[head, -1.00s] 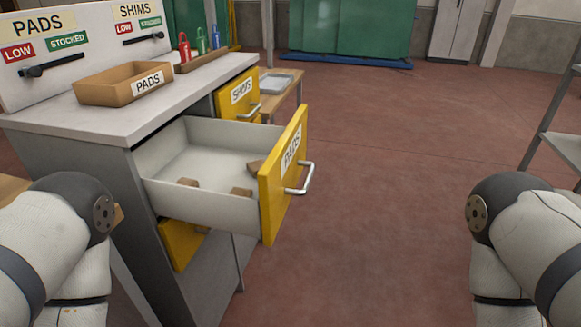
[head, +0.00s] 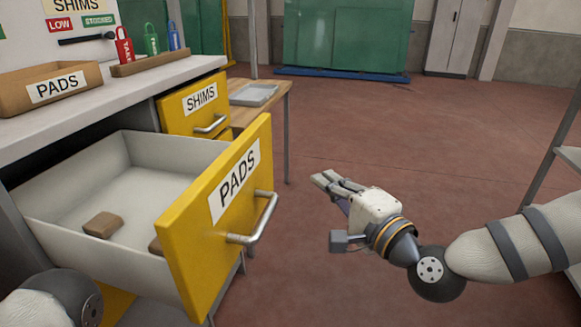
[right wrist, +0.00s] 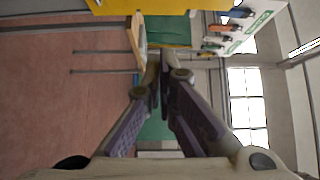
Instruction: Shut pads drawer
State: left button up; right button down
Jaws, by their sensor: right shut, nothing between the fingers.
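The pads drawer (head: 68,190) stands pulled out of the cabinet at the left in the head view. Its yellow front (head: 196,262) carries a PADS label and a metal bar handle (head: 262,222). Brown blocks (head: 103,224) lie inside it. My right gripper (head: 325,182) is to the right of the drawer front, apart from the handle, with its fingers together and empty. The closed fingertips also show in the right wrist view (right wrist: 164,60). My left gripper is not in view; only part of my left arm shows at the lower left.
The yellow SHIMS drawer (head: 192,104) sits shut behind the pads drawer. A PADS bin (head: 50,84) and coloured tags stand on the worktop. A wooden side table (head: 272,112) holds a grey tray (head: 252,94). A shelf rack (head: 568,155) is at the right. The floor between is clear.

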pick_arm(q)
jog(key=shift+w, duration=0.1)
pick_arm(e)
jog(key=w+a, duration=0.6)
jog(key=shift+w+a, duration=0.25)
jog(key=shift+a+f, duration=0.1)
